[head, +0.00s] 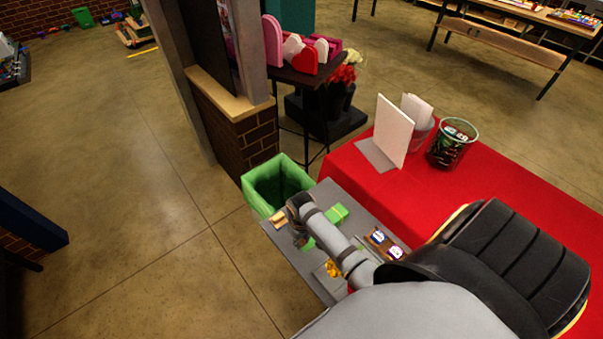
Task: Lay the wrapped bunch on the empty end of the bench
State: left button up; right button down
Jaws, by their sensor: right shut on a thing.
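My right arm reaches over the narrow grey bench (382,212) from the lower right. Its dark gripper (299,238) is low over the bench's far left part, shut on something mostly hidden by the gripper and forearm. A bit of green (308,243) shows beside the fingers, and orange-yellow blooms (333,268) show beside the forearm. These look like parts of the wrapped bunch, but its wrapping and full outline are hidden. I cannot tell whether it touches the bench. My left gripper is not in view.
A small tan item (278,218) and a green block (337,214) lie on the bench. A brown tray (384,243) holds small items. A green bin (273,183) stands at the far end. A red-covered table (490,190) adjoins, with a white board (394,130) and wire basket (452,146).

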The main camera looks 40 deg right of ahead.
jog(key=shift+f, duration=0.25)
dwell(0.7)
jog(key=c, duration=1.1)
grip_release()
jog(key=shift+o, duration=0.2)
jog(key=o, duration=0.3)
jog(key=shift+o, duration=0.2)
jog(key=shift+r, duration=3.55)
